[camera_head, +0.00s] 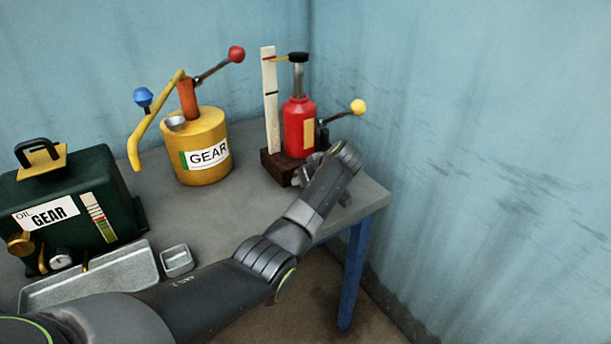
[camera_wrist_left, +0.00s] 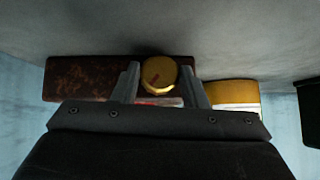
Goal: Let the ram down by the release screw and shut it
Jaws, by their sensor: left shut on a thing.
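The red bottle jack (camera_head: 299,130) stands upright on a dark brown block (camera_head: 280,168) at the table's right end. Its bare metal ram (camera_head: 298,80) is extended, with a black cap (camera_head: 298,57) on top. A yellow pointer (camera_head: 278,59) reaches from the cap to the upper part of a white upright scale (camera_head: 270,110). My left gripper (camera_head: 309,173) is low at the front of the jack. In the left wrist view its fingers (camera_wrist_left: 158,82) are shut on the round brass release screw knob (camera_wrist_left: 158,72), which bears a red mark. My right gripper is not seen.
A yellow can (camera_head: 205,150) marked GEAR, with a red-knobbed lever, stands left of the jack. A dark green GEAR oil box (camera_head: 75,190), a grey tray (camera_head: 110,275) and a small dish (camera_head: 177,260) lie further left. A yellow-balled lever (camera_head: 357,106) sticks out right of the jack.

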